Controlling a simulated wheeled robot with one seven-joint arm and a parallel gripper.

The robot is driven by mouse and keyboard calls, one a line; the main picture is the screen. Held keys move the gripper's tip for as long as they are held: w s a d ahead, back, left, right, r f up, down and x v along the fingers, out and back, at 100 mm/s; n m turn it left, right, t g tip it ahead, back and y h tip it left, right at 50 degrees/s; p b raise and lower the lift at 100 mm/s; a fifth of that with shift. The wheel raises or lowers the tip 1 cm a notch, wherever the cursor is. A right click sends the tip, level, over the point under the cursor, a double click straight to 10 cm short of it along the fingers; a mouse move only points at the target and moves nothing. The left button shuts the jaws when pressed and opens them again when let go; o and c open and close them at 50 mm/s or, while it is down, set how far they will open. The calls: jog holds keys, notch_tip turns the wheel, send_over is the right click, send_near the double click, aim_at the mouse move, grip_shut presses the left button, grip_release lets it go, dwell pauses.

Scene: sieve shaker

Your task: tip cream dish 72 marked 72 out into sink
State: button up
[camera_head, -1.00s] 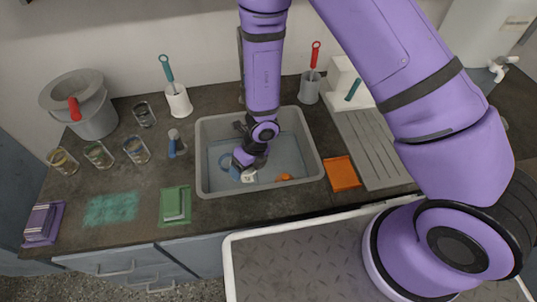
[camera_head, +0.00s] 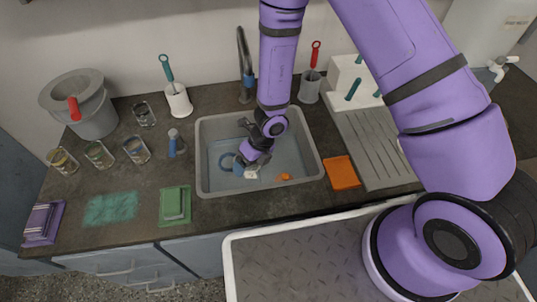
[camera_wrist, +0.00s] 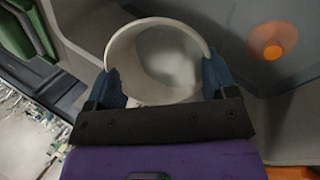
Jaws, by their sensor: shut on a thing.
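My gripper (camera_head: 248,165) reaches down into the grey sink (camera_head: 207,185), below its rim, with the forearm leaning. Its blue fingers are shut on the cream dish (camera_wrist: 150,35), one at each side of the wall. In the head view the dish (camera_head: 252,174) is a small pale shape, partly hidden by my gripper. The wrist view shows its round mouth and a lighter patch inside; I cannot tell whether that is contents. The dish appears tilted. No number 72 is readable.
An orange piece (camera_head: 285,177) and a blue ring (camera_head: 226,160) lie in the sink. The tap (camera_head: 245,65) stands behind it. Several glass jars (camera_head: 136,150) stand farther left.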

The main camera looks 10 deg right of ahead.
jog(key=shift+w+d+r+g+y, duration=0.25)
jog(key=shift+w+d+g+y, duration=0.15)
jog(key=shift+d+y, duration=0.25)
jog(key=shift+w+d+r+g+y, duration=0.3)
jog(key=shift+w+d+y, duration=0.1)
jog(key=shift+d+y, duration=0.2)
dwell(1.0)
jog(key=shift+w+d+r+g+y, duration=0.15)
jog(key=shift+w+d+g+y, duration=0.1)
jog(key=shift+d+g+y, duration=0.3)
dwell(0.8)
jog(key=shift+w+d+r+g+y+p, duration=0.15)
jog(key=shift+r+g+y+p, duration=0.2)
jog(key=shift+y, duration=0.5)
jog(key=shift+w+d+r+g+y+p, duration=0.15)
jog(key=shift+g+y+p, duration=0.25)
jog(key=shift+y, duration=0.45)
dwell(1.3)
jog(key=shift+s+a+f+t+h, duration=0.25)
jog(key=shift+t+h, duration=0.25)
jog(key=shift+h, duration=0.45)
jog(key=shift+s+a+f+t+h, duration=0.15)
jog(key=shift+a+f+t+h, duration=0.3)
jog(key=shift+h, duration=0.5)
